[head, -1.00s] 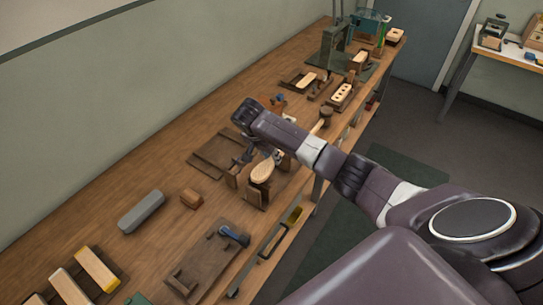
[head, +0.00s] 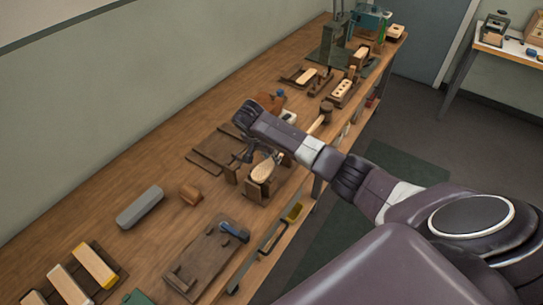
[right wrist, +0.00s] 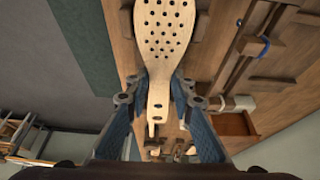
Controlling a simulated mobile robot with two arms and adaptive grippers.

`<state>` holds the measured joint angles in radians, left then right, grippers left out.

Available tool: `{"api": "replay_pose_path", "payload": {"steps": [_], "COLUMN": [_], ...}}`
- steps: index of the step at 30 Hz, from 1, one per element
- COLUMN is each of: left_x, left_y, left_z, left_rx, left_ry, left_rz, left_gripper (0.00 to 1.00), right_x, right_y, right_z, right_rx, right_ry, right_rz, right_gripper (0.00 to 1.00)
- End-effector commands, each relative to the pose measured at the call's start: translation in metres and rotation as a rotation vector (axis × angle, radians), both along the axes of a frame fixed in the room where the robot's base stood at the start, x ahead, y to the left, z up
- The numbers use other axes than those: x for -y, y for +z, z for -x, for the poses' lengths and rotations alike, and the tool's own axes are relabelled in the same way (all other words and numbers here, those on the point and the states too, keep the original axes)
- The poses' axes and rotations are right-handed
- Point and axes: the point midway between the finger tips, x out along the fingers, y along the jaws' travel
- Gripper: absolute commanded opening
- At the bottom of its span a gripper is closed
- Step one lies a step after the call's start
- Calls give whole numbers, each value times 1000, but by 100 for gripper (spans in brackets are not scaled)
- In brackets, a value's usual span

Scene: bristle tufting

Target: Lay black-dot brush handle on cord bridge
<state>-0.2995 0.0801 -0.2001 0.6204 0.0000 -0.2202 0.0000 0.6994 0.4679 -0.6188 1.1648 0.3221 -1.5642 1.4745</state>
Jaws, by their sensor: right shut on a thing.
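The pale wooden brush handle (right wrist: 164,40) has a paddle full of dark holes and a narrow grip end. In the right wrist view my right gripper (right wrist: 158,100) has its blue fingers closed on either side of the narrow part. In the head view the handle (head: 263,171) is over a dark wooden stand with uprights (head: 255,191), which I take for the cord bridge. I cannot tell whether the handle touches it. My right gripper (head: 249,154) is partly hidden behind its own arm. A black marking dot cannot be told from the holes. My left gripper is out of view.
A board with a blue-handled tool (head: 235,231) is nearer. A mallet (head: 325,112) and a drilled block (head: 342,91) lie farther along the bench. Bare bench runs along the wall.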

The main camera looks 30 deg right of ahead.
Motion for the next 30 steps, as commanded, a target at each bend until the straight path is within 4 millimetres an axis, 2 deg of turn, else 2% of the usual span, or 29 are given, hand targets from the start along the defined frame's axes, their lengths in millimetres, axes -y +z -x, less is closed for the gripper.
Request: {"api": "replay_pose_path", "payload": {"steps": [26,27,30], "left_x": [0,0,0], "left_y": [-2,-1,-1], "left_z": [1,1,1], "left_rx": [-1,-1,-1], "left_ry": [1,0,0], "left_rz": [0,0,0], "left_gripper": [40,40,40], "right_x": [0,0,0], "right_y": [-8,-8,-8], "right_z": [0,0,0], "right_rx": [0,0,0], "right_ry": [0,0,0], "right_rz": [-1,-1,-1], "right_gripper": [0,25,36]}}
